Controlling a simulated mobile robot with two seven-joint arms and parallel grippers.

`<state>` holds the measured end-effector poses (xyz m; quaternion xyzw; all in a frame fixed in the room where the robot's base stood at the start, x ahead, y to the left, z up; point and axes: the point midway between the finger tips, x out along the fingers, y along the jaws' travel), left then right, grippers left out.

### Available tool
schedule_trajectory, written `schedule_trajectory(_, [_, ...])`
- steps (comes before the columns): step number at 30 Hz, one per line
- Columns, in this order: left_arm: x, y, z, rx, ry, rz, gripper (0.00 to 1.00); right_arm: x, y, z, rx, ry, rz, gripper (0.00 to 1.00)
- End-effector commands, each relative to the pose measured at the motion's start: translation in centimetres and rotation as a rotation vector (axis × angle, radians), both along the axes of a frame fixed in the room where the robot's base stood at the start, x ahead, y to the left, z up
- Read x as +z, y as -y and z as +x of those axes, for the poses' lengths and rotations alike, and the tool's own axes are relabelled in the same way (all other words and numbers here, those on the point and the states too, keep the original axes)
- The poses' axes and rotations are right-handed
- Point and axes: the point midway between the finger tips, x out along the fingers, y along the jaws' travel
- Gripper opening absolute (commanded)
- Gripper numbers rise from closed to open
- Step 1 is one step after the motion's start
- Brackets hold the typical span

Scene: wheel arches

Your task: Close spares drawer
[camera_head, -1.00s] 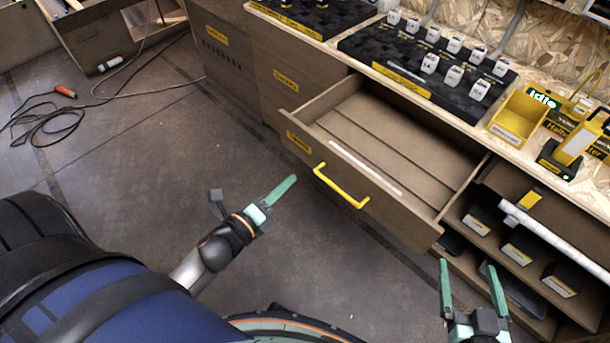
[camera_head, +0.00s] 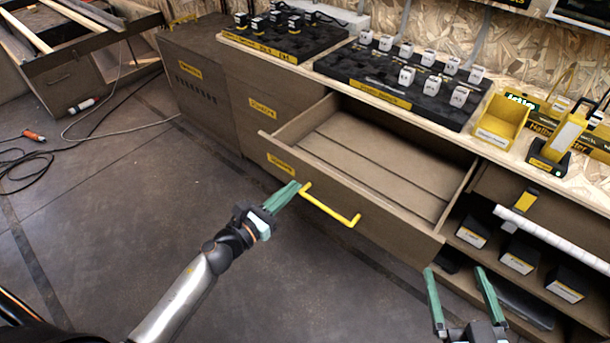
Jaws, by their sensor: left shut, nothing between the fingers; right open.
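The spares drawer (camera_head: 372,213) is pulled out of the wooden workbench and looks empty inside. A yellow bar handle (camera_head: 329,206) is on its front, beside a small yellow label. My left gripper (camera_head: 288,191) is shut and empty, with its green fingertips at the left end of the handle. I cannot tell whether they touch the handle or the drawer front. My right gripper (camera_head: 457,287) is open and empty at the lower right, in front of the lower shelf and below the drawer's right corner.
The benchtop carries black foam trays (camera_head: 405,84) with white blocks, a yellow bin (camera_head: 501,119) and a yellow-black device (camera_head: 558,143). Cables lie on the floor at left; the floor before the drawer is clear.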

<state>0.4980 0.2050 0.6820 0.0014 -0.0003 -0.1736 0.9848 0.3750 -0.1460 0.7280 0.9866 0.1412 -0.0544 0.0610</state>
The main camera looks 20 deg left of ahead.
Motion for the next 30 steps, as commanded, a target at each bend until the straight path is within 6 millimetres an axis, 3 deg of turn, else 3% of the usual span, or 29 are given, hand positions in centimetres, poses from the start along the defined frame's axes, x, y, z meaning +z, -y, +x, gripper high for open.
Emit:
schedule_trajectory(3, [0.1,0.8,2.1,0.0,0.002,-0.002,0.0,-0.3,0.0,-0.1,-0.001,-0.014,0.0,0.95])
schedule_trajectory(10, [0.0,1.7,4.7,0.001,0.0,-0.002,0.0,-0.4,0.0,-0.1,-0.001,-0.013,0.0,0.95])
schedule_trajectory(30, [-0.1,1.7,5.3,0.001,0.0,-0.003,0.0,-0.1,0.0,0.0,0.0,0.003,0.001,0.95])
